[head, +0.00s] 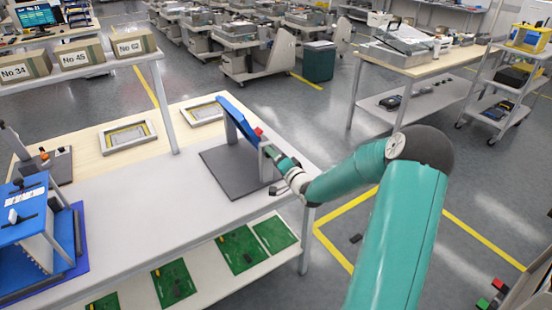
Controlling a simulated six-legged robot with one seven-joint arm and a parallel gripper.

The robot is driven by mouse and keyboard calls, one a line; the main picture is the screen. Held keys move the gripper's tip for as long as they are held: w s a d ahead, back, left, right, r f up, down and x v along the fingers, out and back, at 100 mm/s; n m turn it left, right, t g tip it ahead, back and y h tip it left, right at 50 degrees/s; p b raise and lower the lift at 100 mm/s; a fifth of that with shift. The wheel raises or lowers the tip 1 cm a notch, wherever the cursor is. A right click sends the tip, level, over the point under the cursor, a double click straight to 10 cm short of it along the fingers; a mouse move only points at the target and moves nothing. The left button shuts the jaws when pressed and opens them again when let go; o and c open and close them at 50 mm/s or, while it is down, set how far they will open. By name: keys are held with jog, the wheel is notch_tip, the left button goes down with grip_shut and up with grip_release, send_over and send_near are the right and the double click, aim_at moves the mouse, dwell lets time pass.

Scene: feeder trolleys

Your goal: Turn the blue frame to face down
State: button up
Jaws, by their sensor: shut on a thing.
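The blue frame (236,118) stands steeply tilted between grey posts on a dark grey base plate (226,175) at the right part of the bench. A small red part (258,132) shows at its near right end, by the near post (265,161). My gripper (275,158) reaches in from the right, beside the near post. It is shut on a part at the near end of the blue frame. The exact grip spot is small and partly hidden by the gripper.
Another blue fixture (38,232) stands at the bench's left. Two framed panels (128,136) lie behind. A shelf with numbered boxes (82,56) overhangs the bench. Green boards (241,248) lie on the lower shelf. A side table (427,65) stands at upper right.

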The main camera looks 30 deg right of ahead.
jog(key=shift+m, duration=11.8)
jog(key=o, duration=1.4)
jog(key=s, duration=1.3)
jog(key=shift+s+d, duration=0.2)
jog(key=shift+s, duration=0.2)
